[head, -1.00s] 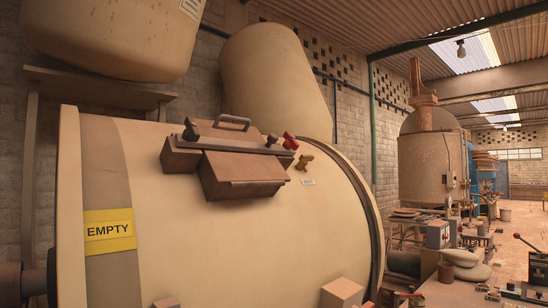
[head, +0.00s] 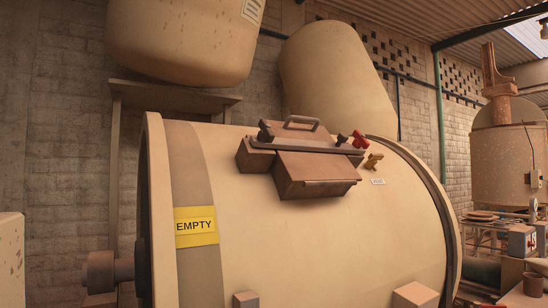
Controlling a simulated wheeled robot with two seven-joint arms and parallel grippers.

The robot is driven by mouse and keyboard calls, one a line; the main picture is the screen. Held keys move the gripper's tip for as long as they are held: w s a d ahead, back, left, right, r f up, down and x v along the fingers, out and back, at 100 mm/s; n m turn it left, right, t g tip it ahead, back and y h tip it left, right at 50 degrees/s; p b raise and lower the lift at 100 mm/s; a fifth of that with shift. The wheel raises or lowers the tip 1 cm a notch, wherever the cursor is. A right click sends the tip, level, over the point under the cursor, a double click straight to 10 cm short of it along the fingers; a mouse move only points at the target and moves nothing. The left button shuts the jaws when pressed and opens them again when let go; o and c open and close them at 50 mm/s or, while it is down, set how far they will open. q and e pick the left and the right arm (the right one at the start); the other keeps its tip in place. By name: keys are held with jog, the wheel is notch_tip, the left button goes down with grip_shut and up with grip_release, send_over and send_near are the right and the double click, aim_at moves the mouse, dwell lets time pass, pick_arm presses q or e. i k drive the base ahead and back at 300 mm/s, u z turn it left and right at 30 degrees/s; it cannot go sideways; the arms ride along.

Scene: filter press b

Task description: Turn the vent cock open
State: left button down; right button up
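The vent cock appears to be the small orange-brown handle (head: 373,161) on the upper right of the big cream drum (head: 300,245). A small white label (head: 377,181) sits just below it, its lettering too small to read surely. A red knob (head: 358,139) stands just left of the handle, at the end of the hatch clamp bar. Whether the cock is open or shut I cannot tell. Neither of my grippers shows in the head view.
A brown hatch (head: 310,170) with a grab handle (head: 302,120) sits on the drum, left of the cock. A yellow EMPTY sign (head: 196,226) is at the drum's left. Two blocks (head: 246,299) (head: 414,295) show along the bottom. Cream tanks (head: 338,75) stand behind.

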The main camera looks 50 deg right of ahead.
aim_at(372, 158)
jog(key=u, duration=1.25)
jog(key=k, duration=2.7)
jog(key=z, duration=1.5)
jog(key=i, duration=0.55)
